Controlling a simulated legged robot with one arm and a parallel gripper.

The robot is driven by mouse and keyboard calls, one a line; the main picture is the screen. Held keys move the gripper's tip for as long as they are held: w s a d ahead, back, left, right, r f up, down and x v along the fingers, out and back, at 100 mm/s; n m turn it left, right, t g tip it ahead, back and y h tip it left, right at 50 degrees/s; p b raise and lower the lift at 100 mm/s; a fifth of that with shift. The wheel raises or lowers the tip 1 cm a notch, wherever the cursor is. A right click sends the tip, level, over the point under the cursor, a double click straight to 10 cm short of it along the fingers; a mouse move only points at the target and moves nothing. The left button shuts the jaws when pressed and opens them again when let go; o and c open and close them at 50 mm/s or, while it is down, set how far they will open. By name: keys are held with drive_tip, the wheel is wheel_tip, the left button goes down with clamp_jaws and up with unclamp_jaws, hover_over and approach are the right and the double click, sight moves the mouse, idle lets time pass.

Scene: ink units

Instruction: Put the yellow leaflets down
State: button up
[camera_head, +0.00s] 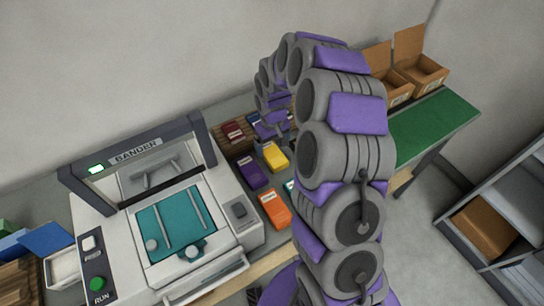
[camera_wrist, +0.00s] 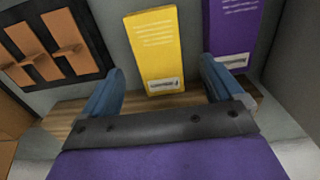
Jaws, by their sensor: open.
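The yellow leaflets (camera_head: 275,157) form a flat block on the work table, right of the banding machine. In the wrist view the yellow leaflets (camera_wrist: 157,40) show a printed face and a pale label band near the lower end. My gripper (camera_wrist: 161,78) is open, with one blue finger on each side of that lower end. Gaps show between the fingers and the leaflets, so neither finger visibly touches them. In the head view my gripper (camera_head: 272,128) hangs just above and behind the yellow block, partly hidden by my arm.
Purple (camera_head: 251,174) and orange (camera_head: 274,209) blocks lie beside the yellow one; a dark red block (camera_head: 232,131) sits farther back. The banding machine (camera_head: 150,262) stands left. A bare green mat (camera_head: 432,125) and open cardboard boxes (camera_head: 428,82) are right. A shelf (camera_head: 450,235) stands lower right.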

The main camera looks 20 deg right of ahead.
drive_tip(key=f, duration=0.1)
drive_tip(key=f+b, duration=0.1)
drive_tip(key=f, duration=0.1)
drive_tip(key=f+b, duration=0.1)
drive_tip(key=f, duration=0.1)
drive_tip(key=shift+w+f, duration=0.1)
drive_tip(key=shift+w, duration=0.15)
drive_tip(key=c, duration=1.2)
drive_tip(key=shift+r+p, duration=0.35)
drive_tip(key=shift+r, duration=0.3)
drive_tip(key=shift+c, duration=0.2)
wheel_tip(320, 180, up, 3)
drive_tip(key=shift+s+f+p, duration=0.1)
drive_tip(key=shift+p, duration=0.45)
drive_tip(key=s+p, duration=0.1)
drive_tip(key=s, duration=0.9)
drive_tip(key=s+r+p, duration=0.1)
drive_tip(key=s, duration=0.4)
drive_tip(key=shift+s+a+r+p, duration=0.1)
drive_tip(key=shift+s+a+p, duration=0.1)
drive_tip(key=shift+p, duration=0.1)
drive_tip(key=w+r+m, duration=0.2)
drive_tip(key=w+r, duration=0.2)
drive_tip(key=w, duration=0.3)
wheel_tip(320, 180, up, 6)
drive_tip(key=m, duration=0.1)
hover_over(272, 153)
drive_tip(key=s+a, duration=0.1)
drive_tip(key=shift+f, duration=0.2)
